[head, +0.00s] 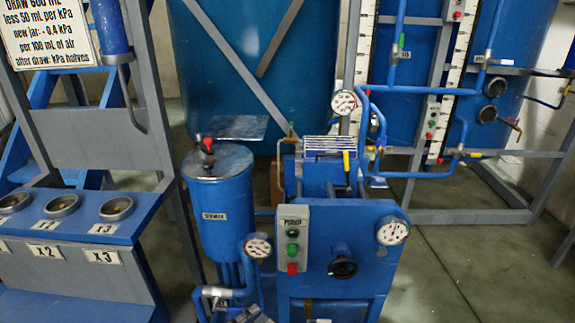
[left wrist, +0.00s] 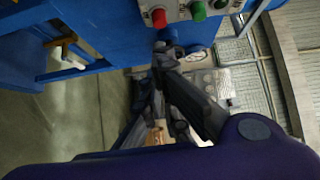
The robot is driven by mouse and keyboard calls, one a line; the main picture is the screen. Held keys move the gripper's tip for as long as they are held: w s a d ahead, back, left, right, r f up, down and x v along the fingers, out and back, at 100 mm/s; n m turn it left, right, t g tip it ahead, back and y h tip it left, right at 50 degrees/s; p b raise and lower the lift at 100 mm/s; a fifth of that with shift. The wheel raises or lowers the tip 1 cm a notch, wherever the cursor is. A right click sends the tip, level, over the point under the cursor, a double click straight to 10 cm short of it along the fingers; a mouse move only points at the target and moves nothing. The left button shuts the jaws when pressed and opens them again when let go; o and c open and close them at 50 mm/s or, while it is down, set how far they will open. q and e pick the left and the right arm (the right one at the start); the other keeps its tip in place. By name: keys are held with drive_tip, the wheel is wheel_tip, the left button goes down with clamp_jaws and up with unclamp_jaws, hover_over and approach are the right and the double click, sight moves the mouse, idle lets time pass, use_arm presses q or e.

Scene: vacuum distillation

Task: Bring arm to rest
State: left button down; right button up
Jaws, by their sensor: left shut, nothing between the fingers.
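My left gripper (left wrist: 165,58) is shut and empty in the left wrist view. Its dark fingers point toward the panel with a red button (left wrist: 158,18) and a green button (left wrist: 198,11); they appear just short of the red button, and I cannot tell the exact gap. My right gripper is in neither view.
A blue pump cabinet (head: 345,215) with gauges and a black knob (head: 343,263) stands in front. A blue cylinder (head: 218,205) is left of it. A blue rack with round holders (head: 115,209) is at the left. Bare floor (head: 450,270) lies at the right.

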use_arm(q)
drive_tip(key=w+a+n+t+y, duration=0.25)
drive_tip(key=a+n+y, duration=0.2)
drive_tip(key=n, duration=0.35)
drive_tip(key=s+a+f+n+g+y, duration=0.2)
drive_tip(key=s+a+f+n+y, duration=0.25)
drive_tip(key=s+f+n, duration=0.4)
drive_tip(key=s+a+f+n+g+y, duration=0.1)
drive_tip(key=s+f+n+g, duration=0.15)
drive_tip(key=s, duration=0.75)
drive_tip(key=s+a+f+n+g+y, duration=0.15)
drive_tip(key=s+n, duration=0.25)
drive_tip(key=s, duration=0.7)
drive_tip(key=s+f+n+g+y, duration=0.1)
drive_tip(key=s+f+n+g, duration=0.2)
drive_tip(key=s, duration=0.7)
drive_tip(key=w+r+t+p, duration=0.1)
drive_tip(key=w+r+p, duration=0.1)
drive_tip(key=r+p, duration=0.5)
drive_tip(key=w+r+t+p, duration=0.1)
drive_tip(key=w+r+p, duration=0.2)
drive_tip(key=r+p, duration=0.4)
drive_tip(key=shift+d, duration=0.25)
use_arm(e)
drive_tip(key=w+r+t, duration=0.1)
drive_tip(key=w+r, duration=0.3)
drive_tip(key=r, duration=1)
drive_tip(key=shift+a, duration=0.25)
